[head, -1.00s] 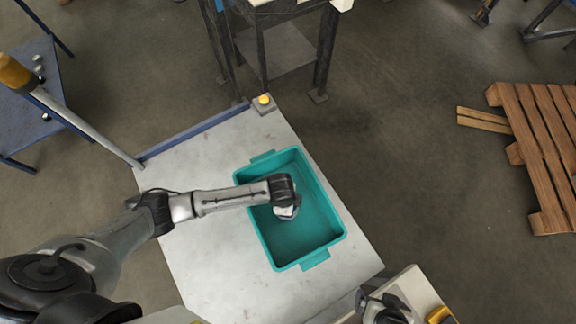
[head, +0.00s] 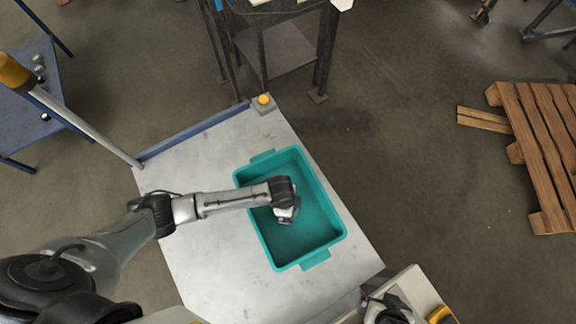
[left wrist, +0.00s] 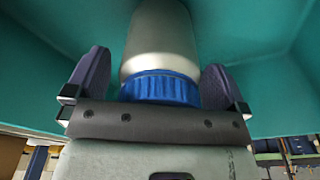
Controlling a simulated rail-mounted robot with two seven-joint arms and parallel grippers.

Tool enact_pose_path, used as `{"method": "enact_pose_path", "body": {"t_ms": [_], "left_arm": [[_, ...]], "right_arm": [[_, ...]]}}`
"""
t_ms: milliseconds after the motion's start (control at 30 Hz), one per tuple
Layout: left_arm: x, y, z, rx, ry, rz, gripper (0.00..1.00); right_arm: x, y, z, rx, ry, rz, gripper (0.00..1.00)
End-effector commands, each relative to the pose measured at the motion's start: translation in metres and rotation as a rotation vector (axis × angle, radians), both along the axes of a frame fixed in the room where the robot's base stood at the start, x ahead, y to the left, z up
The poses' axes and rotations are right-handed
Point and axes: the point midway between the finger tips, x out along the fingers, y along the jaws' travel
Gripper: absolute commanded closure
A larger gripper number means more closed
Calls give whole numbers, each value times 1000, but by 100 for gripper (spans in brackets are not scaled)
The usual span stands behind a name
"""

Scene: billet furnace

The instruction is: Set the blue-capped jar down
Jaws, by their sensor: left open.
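The jar is pale, with a ribbed blue cap (left wrist: 160,88). In the left wrist view its pale body (left wrist: 161,40) stretches away from the cap inside the teal bin. My left gripper (left wrist: 157,78) is open, one dark finger on each side of the cap, with a narrow gap showing at each side. In the head view my left gripper (head: 287,214) is down inside the teal bin (head: 325,195), near its middle, and the jar cannot be made out beneath it. Part of my right arm shows at the bottom edge; its jaws cannot be made out.
The bin stands on a pale table (head: 205,255) with clear surface to its left. A yellow button on a grey box (head: 264,103) sits at the table's far corner. A blue rail (head: 195,131) runs along the far edge. A wooden pallet (head: 540,145) lies at right.

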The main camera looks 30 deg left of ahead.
Motion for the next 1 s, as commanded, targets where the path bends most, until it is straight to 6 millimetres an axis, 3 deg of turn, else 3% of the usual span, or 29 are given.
{"method": "enact_pose_path", "body": {"t_ms": [267, 700, 1000], "left_arm": [[0, 1, 8, 0, -1, 0, 0], [-2, 9, 84, -1, -3, -1, 0], [-4, 13, 117, -1, 0, 0, 0]], "right_arm": [[0, 2, 2, 7, 0, -4, 4], [0, 3, 13, 9, 0, -5, 4], [0, 1, 17, 3, 0, -2, 4]]}}
